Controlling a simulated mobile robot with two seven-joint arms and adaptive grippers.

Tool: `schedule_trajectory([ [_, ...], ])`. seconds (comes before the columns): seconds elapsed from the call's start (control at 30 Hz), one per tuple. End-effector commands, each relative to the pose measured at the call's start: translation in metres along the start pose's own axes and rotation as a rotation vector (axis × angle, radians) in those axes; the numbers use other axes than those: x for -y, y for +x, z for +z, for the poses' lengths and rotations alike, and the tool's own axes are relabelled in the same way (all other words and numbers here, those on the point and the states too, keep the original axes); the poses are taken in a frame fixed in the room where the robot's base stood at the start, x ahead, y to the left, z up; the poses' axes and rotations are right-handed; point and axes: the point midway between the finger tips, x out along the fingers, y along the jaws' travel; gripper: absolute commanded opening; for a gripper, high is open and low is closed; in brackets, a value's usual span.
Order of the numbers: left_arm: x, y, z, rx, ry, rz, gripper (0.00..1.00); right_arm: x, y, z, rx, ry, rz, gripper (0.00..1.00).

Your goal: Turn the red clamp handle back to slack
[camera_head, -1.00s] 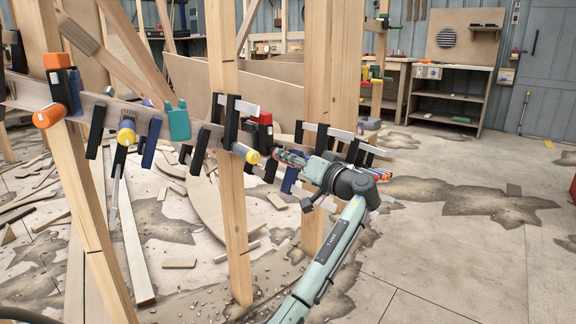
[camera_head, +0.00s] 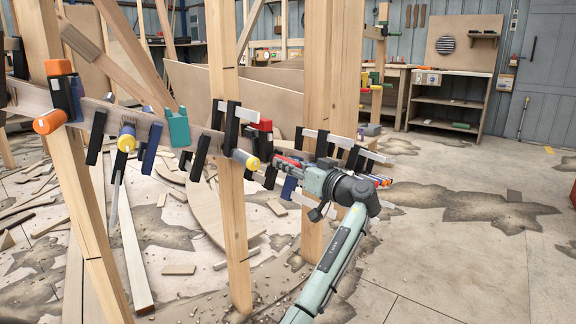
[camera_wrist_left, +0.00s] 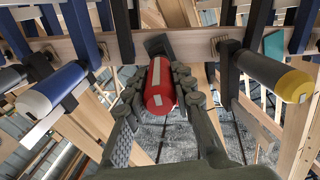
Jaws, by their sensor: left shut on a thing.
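The red clamp handle (camera_wrist_left: 160,88) is a short red cylinder with white marks. In the left wrist view it lies between the two dark fingers of my left gripper (camera_wrist_left: 160,95), which are shut on it from both sides. In the head view my left gripper (camera_head: 284,163) reaches in at the clamped stringer, and a bit of red shows at its fingers. The wooden stringer (camera_wrist_left: 180,43) runs across behind the handle in the wrist view. The handle's clamp is partly hidden by the gripper. My right gripper is not in view.
A yellow-ended clamp handle (camera_wrist_left: 290,85) is close on the right in the wrist view, and a blue-and-white one (camera_wrist_left: 50,90) on the left. Upright wooden posts (camera_head: 233,200) stand near my arm. The floor at the right is clear.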

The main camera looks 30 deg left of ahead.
Motion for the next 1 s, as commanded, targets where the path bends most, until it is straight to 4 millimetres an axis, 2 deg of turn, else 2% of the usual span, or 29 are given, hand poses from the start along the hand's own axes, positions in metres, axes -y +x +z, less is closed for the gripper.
schedule_trajectory([
  [0.2,0.000,0.000,0.000,0.000,0.001,0.000,0.00,0.000,0.000,0.000,-0.001,0.000,0.000,0.40],
  [0.23,0.000,0.000,0.000,0.000,0.001,0.000,0.28,0.000,0.000,0.000,-0.001,0.000,0.000,0.40],
  [0.4,0.000,0.000,0.000,0.000,0.002,0.000,0.45,0.000,0.000,0.000,-0.001,0.000,0.000,0.40],
  [0.67,0.000,-0.001,0.000,0.000,0.002,0.000,0.45,0.001,0.000,-0.001,-0.004,0.001,0.000,0.40],
  [0.77,-0.001,-0.007,0.000,0.000,0.002,0.002,0.45,0.000,0.000,-0.001,-0.004,0.001,0.000,0.40],
  [0.87,-0.001,-0.022,0.001,0.000,0.003,0.002,0.45,0.000,0.000,-0.001,-0.003,0.001,0.000,0.40],
  [1.0,-0.001,-0.052,0.000,0.001,0.001,0.004,0.45,0.000,0.000,-0.001,-0.002,0.001,0.000,0.40],
])
